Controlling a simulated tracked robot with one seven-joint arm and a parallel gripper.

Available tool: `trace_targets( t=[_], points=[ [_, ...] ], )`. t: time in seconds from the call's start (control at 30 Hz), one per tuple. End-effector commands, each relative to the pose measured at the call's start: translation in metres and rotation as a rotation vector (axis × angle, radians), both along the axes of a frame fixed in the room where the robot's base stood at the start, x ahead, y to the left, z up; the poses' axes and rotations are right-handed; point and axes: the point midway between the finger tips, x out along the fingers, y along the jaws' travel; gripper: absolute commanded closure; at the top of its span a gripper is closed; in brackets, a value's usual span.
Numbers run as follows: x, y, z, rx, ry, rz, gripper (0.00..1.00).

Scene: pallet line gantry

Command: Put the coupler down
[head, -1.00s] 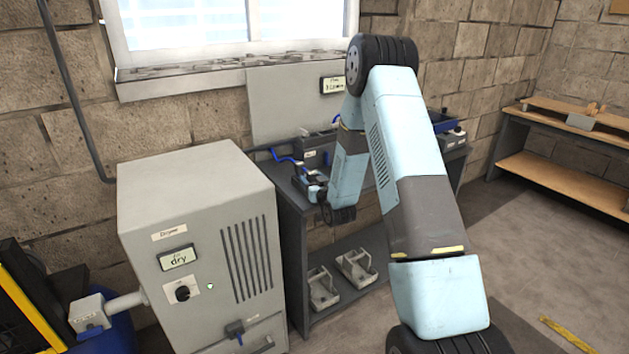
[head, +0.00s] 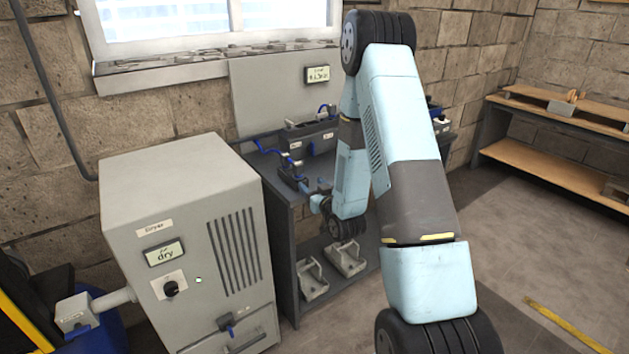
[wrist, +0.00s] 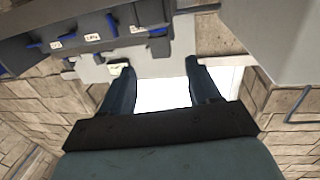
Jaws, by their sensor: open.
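My gripper (head: 312,188) is just off the front edge of the grey bench (head: 285,213), near a small dark holder (head: 288,172) with a blue hose (head: 268,155) beside it. In the wrist view my gripper's two dark fingers (wrist: 158,68) are spread wide, with nothing between them but the bright window behind. A small dark and blue piece at the holder may be the coupler, but it is too small to tell for sure.
A labelled rack (head: 312,138) with blue-hosed pieces stands at the back of the bench. The grey dryer (head: 185,230) stands close on the left. Two grey brackets (head: 345,258) lie on the lower shelf.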

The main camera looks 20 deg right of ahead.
Motion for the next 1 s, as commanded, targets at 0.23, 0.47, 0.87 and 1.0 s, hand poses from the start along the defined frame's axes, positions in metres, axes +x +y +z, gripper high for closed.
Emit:
trace_targets(
  t=[0.23,0.47,0.87,1.0],
  points=[
    [0.004,0.000,0.028,-0.039,0.056,-0.005,0.39],
    [0.003,0.000,0.074,-0.103,0.187,-0.026,0.39],
    [-0.037,-0.003,0.153,-0.164,0.411,-0.089,0.39],
    [-0.062,-0.004,0.178,-0.171,0.491,-0.110,0.39]
  ],
)
